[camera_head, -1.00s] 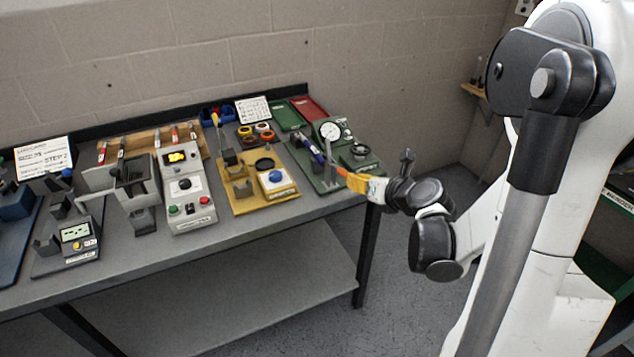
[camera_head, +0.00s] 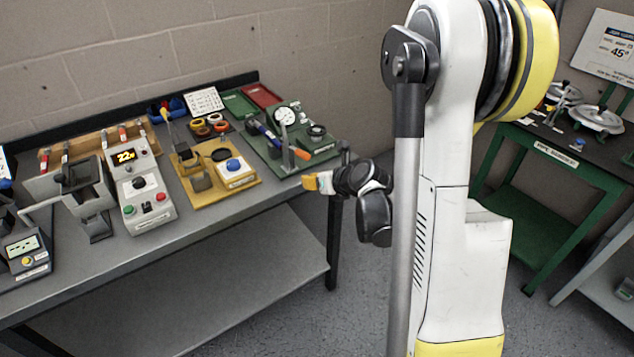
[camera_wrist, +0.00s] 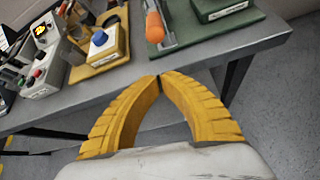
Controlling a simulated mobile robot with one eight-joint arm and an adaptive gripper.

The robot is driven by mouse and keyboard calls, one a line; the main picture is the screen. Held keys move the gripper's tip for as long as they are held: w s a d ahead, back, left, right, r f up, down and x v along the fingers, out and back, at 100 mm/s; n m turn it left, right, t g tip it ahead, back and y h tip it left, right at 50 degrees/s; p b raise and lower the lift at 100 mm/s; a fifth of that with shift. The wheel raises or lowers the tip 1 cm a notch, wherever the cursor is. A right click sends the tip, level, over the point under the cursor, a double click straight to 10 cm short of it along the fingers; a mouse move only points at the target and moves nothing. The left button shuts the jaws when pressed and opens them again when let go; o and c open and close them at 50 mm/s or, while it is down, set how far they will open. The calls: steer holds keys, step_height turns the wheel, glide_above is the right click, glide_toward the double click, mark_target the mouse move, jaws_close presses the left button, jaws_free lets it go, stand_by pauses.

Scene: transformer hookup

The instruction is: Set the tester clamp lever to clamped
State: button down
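The green tester station (camera_head: 268,157) sits at the right end of the workbench, with a round dial gauge (camera_head: 286,116) and an upright grey bracket. A lever with an orange handle (camera_head: 302,154) extends from the bracket toward the bench's right front; I take it as the clamp lever. In the wrist view the orange handle (camera_wrist: 154,27) is beyond my fingertips and apart from them. My gripper (camera_wrist: 158,79) has its yellow fingers drawn together at the tips, with nothing between them. In the head view my gripper (camera_head: 306,182) is off the bench's front edge.
A yellow station (camera_head: 215,182) with a blue button stands left of the green one. A grey control box (camera_head: 145,195) with a lit display is further left. Floor in front of the bench is clear. A green table (camera_head: 545,160) stands at the right.

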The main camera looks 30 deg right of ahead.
mark_target(303, 154)
steer(key=w, duration=0.1)
steer(key=w+r, duration=0.1)
steer(key=w, duration=0.2)
steer(key=shift+w+d+r+b, duration=0.1)
steer(key=shift+d+r+b, duration=0.1)
steer(key=shift+r+b, duration=0.2)
steer(key=shift+d, duration=0.2)
